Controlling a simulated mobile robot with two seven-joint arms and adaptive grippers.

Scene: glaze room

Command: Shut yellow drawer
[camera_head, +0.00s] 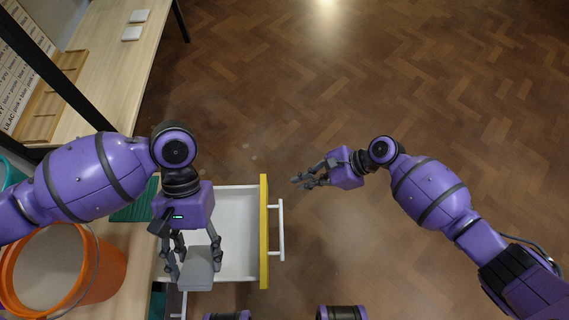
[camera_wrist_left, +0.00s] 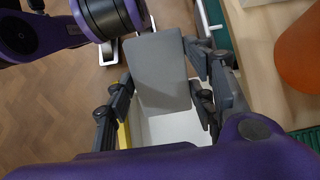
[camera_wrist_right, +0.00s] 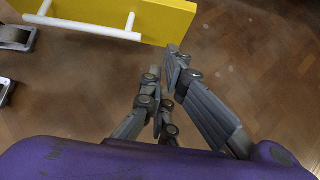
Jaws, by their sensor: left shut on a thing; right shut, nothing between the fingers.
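The yellow drawer (camera_head: 264,262) stands pulled out from the bench, with a white inside, a yellow front and a white bar handle (camera_head: 281,230). Its front and handle also show at the top left of the right wrist view (camera_wrist_right: 160,18). My left gripper (camera_head: 186,268) is over the near left part of the drawer, shut on a grey block (camera_head: 199,270). The grey block also shows in the left wrist view (camera_wrist_left: 158,70), between the fingers. My right gripper (camera_head: 298,182) is shut and empty, to the right of the drawer front, apart from the handle.
An orange bucket (camera_head: 112,272) stands on the bench at the left. A wooden rack (camera_head: 45,105) and two pale tiles (camera_head: 132,33) lie further back on the bench. The wooden floor right of the drawer is clear.

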